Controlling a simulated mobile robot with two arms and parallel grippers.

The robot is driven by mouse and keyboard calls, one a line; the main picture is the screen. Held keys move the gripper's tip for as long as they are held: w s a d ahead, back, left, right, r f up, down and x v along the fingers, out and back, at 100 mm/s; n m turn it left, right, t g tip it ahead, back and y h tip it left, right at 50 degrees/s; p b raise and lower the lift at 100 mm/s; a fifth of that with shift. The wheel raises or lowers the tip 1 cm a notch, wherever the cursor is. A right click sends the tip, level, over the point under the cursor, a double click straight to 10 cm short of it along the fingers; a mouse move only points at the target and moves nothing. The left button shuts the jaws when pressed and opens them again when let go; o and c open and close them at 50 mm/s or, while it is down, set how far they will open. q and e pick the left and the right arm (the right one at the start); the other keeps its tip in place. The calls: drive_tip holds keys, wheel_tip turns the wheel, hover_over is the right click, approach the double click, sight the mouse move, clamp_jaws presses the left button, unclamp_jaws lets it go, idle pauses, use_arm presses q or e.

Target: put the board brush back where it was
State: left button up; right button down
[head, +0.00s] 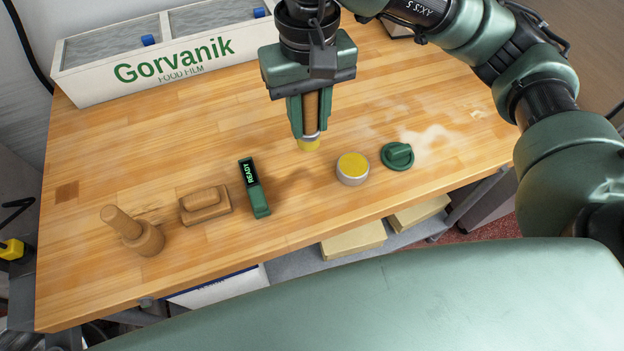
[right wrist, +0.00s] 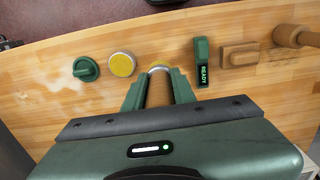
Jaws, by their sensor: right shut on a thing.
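My right gripper (head: 309,129) is shut on the board brush, which has a brown wooden handle (head: 311,108), a metal band and a yellow tip (head: 310,146). The brush hangs upright with its tip down. It appears to be a little above the table, with a shadow to the lower left. My left gripper is not in view.
On the wooden table (head: 110,150) stand a yellow-topped tin (head: 352,168), a green knobbed disc (head: 397,156), a green device reading READY (head: 255,188), a wooden block with a grip (head: 205,204) and a wooden mallet-like tool (head: 133,231). A Gorvanik box (head: 90,87) is behind. Flour lies at right.

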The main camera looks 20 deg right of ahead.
wheel_tip(320, 180, down, 19)
drive_tip(key=p, duration=0.3)
drive_tip(key=shift+d+r, duration=0.1)
drive_tip(key=shift+f, duration=0.2)
drive_tip(key=shift+f+b, duration=0.1)
drive_tip(key=shift+b, duration=0.2)
drive_tip(key=c, duration=1.2)
unclamp_jaws()
drive_tip(key=shift+o, duration=0.2)
